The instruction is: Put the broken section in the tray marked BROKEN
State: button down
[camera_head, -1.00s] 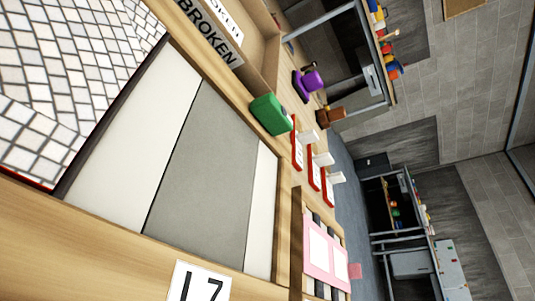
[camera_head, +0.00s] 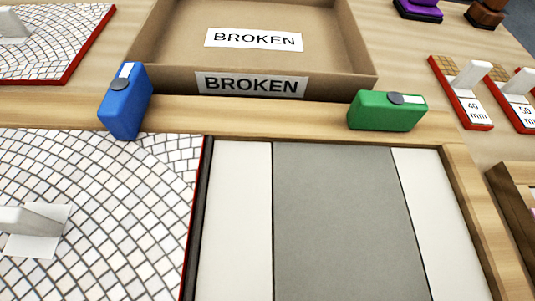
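The cardboard-brown tray marked BROKEN (camera_head: 365,62) stands at the top middle, with one label on its front wall and one on its floor; the part of its floor in view is bare. A mosaic section (camera_head: 120,215) of pale tiles with a red edge lies at the lower left, cut off by the picture edge. A pale upright handle (camera_head: 35,218) stands on it. A second red-edged mosaic section (camera_head: 60,45) lies at the top left, partly out of view. I see no clear break in either visible part. My gripper is not in view.
A wooden frame (camera_head: 465,170) surrounds a bare bed with a grey strip (camera_head: 345,220) between white strips. A blue block (camera_head: 125,100) and a green block (camera_head: 387,110) sit by the frame's back rail. Red-based gauges (camera_head: 462,92) stand at right.

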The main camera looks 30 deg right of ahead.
aim_at(255, 38)
jog(key=i+l, duration=0.35)
jog(key=i, duration=0.15)
jog(key=i+l, duration=0.35)
jog(key=i, duration=0.15)
jog(key=i+l, duration=0.35)
jog(key=i, duration=0.15)
